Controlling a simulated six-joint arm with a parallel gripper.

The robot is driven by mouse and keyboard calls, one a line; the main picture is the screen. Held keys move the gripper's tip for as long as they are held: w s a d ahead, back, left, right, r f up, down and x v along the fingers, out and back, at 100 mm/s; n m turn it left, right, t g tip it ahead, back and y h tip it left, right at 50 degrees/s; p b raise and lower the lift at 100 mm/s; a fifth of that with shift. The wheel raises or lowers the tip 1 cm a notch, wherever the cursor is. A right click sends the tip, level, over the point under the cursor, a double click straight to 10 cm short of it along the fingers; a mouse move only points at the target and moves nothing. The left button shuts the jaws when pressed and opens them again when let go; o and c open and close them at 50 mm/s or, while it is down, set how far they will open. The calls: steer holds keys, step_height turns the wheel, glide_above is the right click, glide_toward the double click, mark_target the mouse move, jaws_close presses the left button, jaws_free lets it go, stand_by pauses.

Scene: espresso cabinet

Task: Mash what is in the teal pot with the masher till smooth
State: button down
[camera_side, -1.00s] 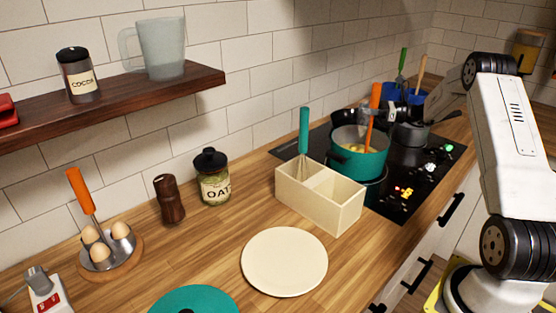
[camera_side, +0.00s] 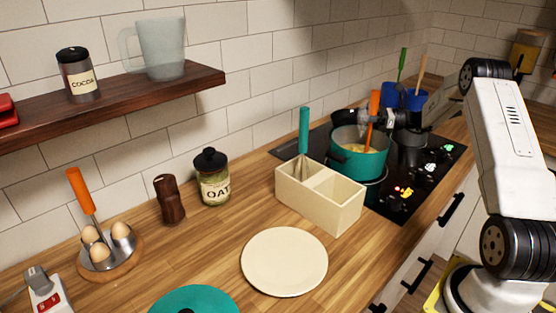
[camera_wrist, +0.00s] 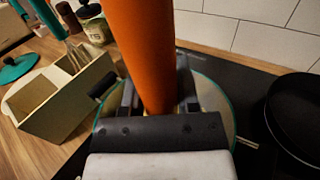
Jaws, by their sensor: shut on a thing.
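The teal pot (camera_side: 357,167) stands on the black hob, with pale yellow contents (camera_side: 356,148) partly visible inside. The masher's orange handle (camera_side: 374,103) rises from the pot, and its lower end is hidden. My gripper (camera_side: 374,120) is shut on the handle just above the pot. In the wrist view, the orange masher handle (camera_wrist: 140,50) passes between the fingers of my gripper (camera_wrist: 157,95). The teal pot's rim (camera_wrist: 232,105) shows around them, and the contents are mostly hidden.
A cream divided box (camera_side: 335,212) holding a teal-handled whisk (camera_side: 303,130) stands left of the pot. A dark pan (camera_wrist: 297,112) sits to its right in the wrist view. Blue containers (camera_side: 414,99) with utensils stand behind. A cream plate (camera_side: 284,262) lies in front.

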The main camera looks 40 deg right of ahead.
steer(key=shift+r, duration=2.1)
steer(key=shift+w, duration=0.15)
steer(key=shift+x, duration=2.3)
steer(key=shift+f, duration=0.2)
steer(key=shift+f, duration=2.15)
steer(key=shift+r, duration=0.1)
